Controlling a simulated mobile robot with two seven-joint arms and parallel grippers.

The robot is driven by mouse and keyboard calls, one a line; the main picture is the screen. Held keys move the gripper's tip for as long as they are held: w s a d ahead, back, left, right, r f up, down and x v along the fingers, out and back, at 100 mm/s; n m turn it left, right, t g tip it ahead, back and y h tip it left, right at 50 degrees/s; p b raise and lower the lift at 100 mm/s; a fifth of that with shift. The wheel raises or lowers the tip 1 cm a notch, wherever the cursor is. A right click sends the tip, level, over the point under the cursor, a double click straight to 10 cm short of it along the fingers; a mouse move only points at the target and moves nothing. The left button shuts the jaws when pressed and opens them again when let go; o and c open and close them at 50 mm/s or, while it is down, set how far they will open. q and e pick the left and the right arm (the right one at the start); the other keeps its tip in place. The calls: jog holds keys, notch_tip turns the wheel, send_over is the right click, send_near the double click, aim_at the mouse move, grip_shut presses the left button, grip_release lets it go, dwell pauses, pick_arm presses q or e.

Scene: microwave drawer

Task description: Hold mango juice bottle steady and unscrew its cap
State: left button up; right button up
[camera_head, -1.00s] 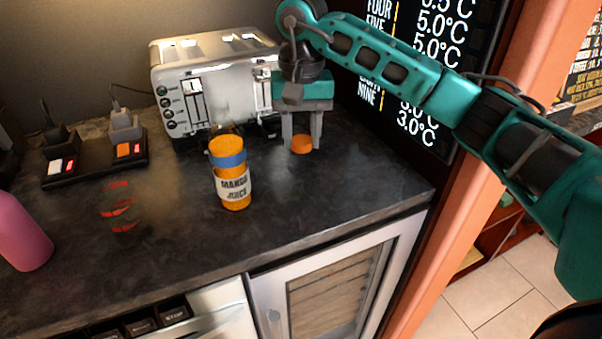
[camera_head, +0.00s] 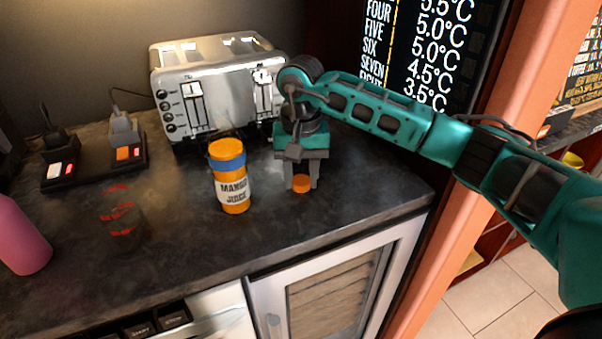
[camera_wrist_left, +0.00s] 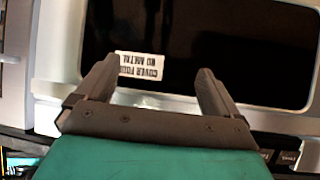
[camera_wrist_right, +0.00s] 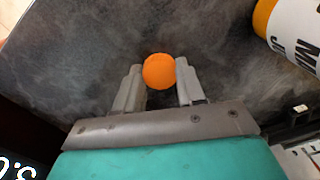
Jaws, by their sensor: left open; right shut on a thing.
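The mango juice bottle (camera_head: 233,180) stands upright on the dark counter in front of the toaster. It is orange with a white label and a blue band near its orange top. Part of it also shows in the right wrist view (camera_wrist_right: 295,30). My right gripper (camera_head: 301,182) points down to the right of the bottle, apart from it. It is shut on the orange cap (camera_wrist_right: 159,71), which sits between its fingertips. I cannot tell whether the cap touches the counter. My left gripper (camera_wrist_left: 155,80) is open and empty, facing a dark door with a white label; it is outside the head view.
A silver toaster (camera_head: 215,90) stands behind the bottle. A pink bottle (camera_head: 20,238) is at the left, and a dark block with plugs (camera_head: 95,163) is behind it. Translucent red marks (camera_head: 121,212) show left of the juice. The front right counter is clear.

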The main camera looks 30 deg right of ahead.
aim_at(301, 180)
jog(key=o, duration=1.2)
jog(key=shift+c, duration=0.2)
notch_tip(301, 180, up, 12)
